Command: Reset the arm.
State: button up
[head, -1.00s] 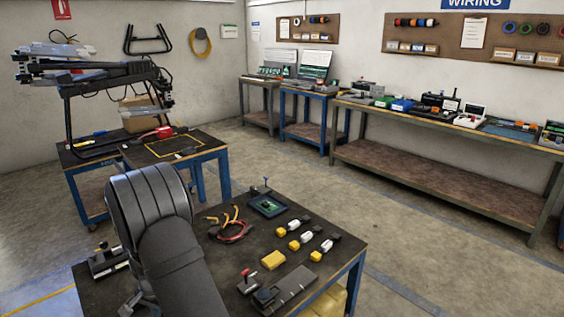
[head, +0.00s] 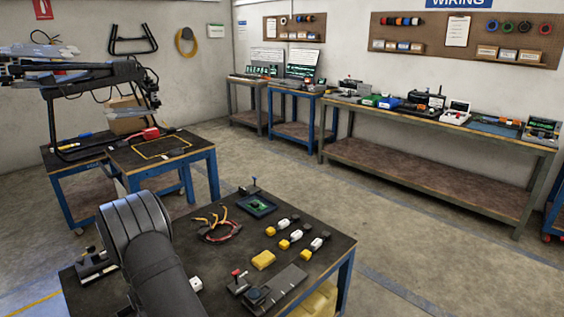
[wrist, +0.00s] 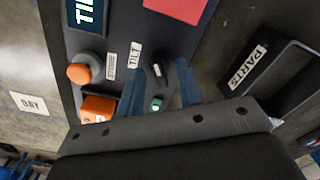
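My arm (head: 150,255) reaches up from the bottom of the head view over the near table (head: 220,262), and its end is hidden there. In the wrist view my gripper (wrist: 159,92) shows two blue fingers, spread apart with nothing held. An orange knob (wrist: 79,72) and an orange block (wrist: 97,108) are left of the fingers. I cannot tell whether the fingers touch the panel.
A dark PARTS box (wrist: 270,75) lies right of the fingers. The drone (head: 80,75) stands behind. The floor between benches is clear.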

notch_tip(320, 180, up, 17)
notch_tip(320, 180, down, 17)
jog(key=shift+f, duration=0.2)
jog(key=shift+r+n, duration=0.2)
jog(key=shift+n, duration=0.3)
jog(key=n, duration=0.4)
jog(key=shift+n, duration=0.3)
notch_tip(320, 180, up, 10)
jog(key=shift+r, duration=0.2)
jog(key=shift+o, duration=0.2)
dwell(2.0)
